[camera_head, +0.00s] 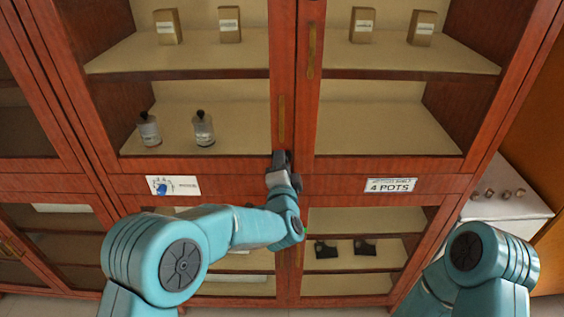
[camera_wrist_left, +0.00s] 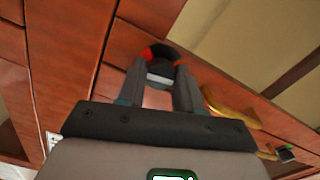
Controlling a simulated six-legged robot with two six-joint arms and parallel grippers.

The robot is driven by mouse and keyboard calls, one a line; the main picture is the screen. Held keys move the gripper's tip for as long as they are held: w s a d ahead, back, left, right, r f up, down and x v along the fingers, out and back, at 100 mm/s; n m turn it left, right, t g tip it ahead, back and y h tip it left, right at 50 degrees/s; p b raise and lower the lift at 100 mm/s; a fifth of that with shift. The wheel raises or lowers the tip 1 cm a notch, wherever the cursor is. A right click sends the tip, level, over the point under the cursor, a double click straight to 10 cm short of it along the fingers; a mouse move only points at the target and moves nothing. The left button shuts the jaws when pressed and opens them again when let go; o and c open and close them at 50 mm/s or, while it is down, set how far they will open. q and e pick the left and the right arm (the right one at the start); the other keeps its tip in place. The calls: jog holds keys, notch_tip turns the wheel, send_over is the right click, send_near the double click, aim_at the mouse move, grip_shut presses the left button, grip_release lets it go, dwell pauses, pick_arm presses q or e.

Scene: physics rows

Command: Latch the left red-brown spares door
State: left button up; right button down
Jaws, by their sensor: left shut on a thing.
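The left red-brown door (camera_head: 286,60) stands in the cabinet front beside the right door (camera_head: 308,100), with a narrow dark seam between them. It looks closed or nearly so. Its upright brass handle (camera_head: 282,122) is just above my left gripper (camera_head: 281,160). In the left wrist view the brass handle (camera_wrist_left: 230,106) lies to the right of my left gripper's fingers (camera_wrist_left: 160,62), apart from them. The fingers are shut on a small grey piece (camera_wrist_left: 159,80), probably a latch part, near the door's bottom edge. Most of this piece is hidden. My right gripper is out of view.
Shelves behind the doors hold small boxes (camera_head: 168,27) and bottles (camera_head: 203,130). A picture label (camera_head: 173,186) and a "4 POTS" label (camera_head: 390,185) are on the rail below. Lower cabinets (camera_head: 362,220) stand beneath. A white unit with knobs (camera_head: 507,194) is at the right.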

pick_arm(q)
jog(key=shift+m, duration=0.8)
jog(key=o, duration=1)
jog(key=shift+o, duration=0.2)
jog(key=shift+s, duration=0.1)
jog(key=s+b, duration=0.3)
jog(key=s, duration=1.3)
jog(key=shift+b, duration=0.3)
